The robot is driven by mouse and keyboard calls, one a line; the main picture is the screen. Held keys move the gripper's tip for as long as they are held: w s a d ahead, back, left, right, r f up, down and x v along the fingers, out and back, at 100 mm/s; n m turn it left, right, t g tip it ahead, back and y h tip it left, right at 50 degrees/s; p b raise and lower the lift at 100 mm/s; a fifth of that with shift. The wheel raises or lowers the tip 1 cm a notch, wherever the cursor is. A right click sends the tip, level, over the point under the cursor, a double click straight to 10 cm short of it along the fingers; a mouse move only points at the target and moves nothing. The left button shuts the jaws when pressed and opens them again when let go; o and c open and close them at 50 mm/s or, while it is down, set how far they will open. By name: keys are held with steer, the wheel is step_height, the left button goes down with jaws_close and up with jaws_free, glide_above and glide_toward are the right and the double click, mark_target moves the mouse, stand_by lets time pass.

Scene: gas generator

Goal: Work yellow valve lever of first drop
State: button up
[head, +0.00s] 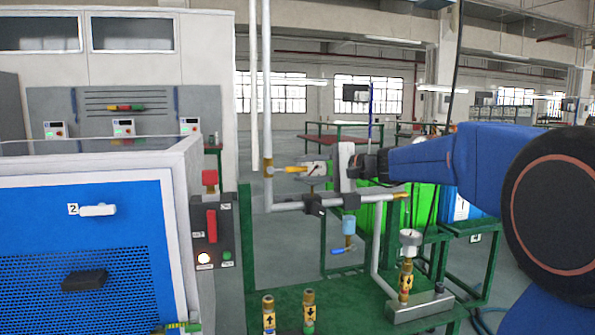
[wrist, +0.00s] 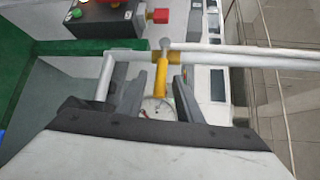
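The yellow valve lever (head: 291,169) sticks out to the right from a brass fitting on the vertical grey pipe (head: 267,110) in the head view. In the wrist view the yellow lever (wrist: 161,78) lies between the two dark fingers of my gripper (wrist: 163,82), with gaps visible on both sides. My gripper (head: 318,169) comes in from the right at the lever's free end. Its fingers are open and do not look closed on the lever. The lever's tip is partly hidden by the fingers in the head view.
A control box (head: 211,225) with a red handle is left of the pipe. The green frame (head: 340,305) fills the bottom.

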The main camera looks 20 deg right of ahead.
steer(key=shift+x, duration=1.2)
jaws_close()
